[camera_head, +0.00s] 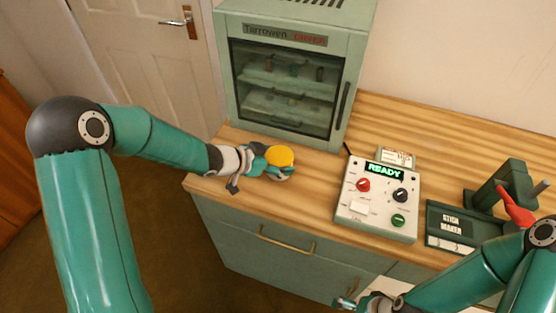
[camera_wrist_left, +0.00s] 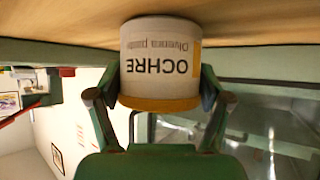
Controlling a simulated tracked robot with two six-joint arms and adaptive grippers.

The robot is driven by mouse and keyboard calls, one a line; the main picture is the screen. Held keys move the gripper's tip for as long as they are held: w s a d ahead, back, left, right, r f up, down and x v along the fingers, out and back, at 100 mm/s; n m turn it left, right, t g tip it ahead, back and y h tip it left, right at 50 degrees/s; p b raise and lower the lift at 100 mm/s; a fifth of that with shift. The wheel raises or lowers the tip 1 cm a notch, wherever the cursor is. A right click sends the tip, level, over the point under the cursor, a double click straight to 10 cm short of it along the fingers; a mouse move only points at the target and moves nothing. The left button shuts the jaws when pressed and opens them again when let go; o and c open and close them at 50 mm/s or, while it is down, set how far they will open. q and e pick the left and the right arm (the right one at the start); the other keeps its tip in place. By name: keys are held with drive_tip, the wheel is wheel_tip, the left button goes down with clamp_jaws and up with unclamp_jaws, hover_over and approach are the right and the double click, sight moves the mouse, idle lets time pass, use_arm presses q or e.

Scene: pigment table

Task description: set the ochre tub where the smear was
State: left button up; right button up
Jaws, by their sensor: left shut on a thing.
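The ochre tub (camera_head: 280,156) has a yellow-ochre lid and is upright on or just above the wooden counter, in front of the glass-fronted cabinet. In the left wrist view the tub (camera_wrist_left: 160,65) appears upside down, with a white label reading OCHRE. My left gripper (camera_head: 268,164) is shut on it, with a finger (camera_wrist_left: 212,95) on each side. The wrist view shows the tub's base at the counter surface, but I cannot tell whether it bears on it. I cannot make out a smear; the tub and gripper hide the wood beneath. My right gripper (camera_head: 362,301) is partly cut off at the bottom edge.
The green cabinet (camera_head: 289,85) stands close behind the tub. A control box (camera_head: 378,200) showing READY is to the right, then a dark green press (camera_head: 500,190) with a red lever. The counter (camera_head: 315,185) is bare between tub and control box. Its front edge is near.

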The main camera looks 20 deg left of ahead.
use_arm(q)
drive_tip(key=o, duration=1.4)
drive_tip(key=shift+f, duration=0.1)
drive_tip(key=shift+c, duration=0.2)
drive_tip(key=shift+a+r, duration=0.1)
drive_tip(key=shift+r, duration=0.15)
drive_tip(key=p+v, duration=0.2)
drive_tip(key=v, duration=0.9)
drive_tip(key=shift+s+a+r+p, duration=0.15)
drive_tip(key=shift+s+r+p, duration=0.05)
drive_tip(key=shift+s+p, duration=0.15)
drive_tip(key=shift+w, duration=0.1)
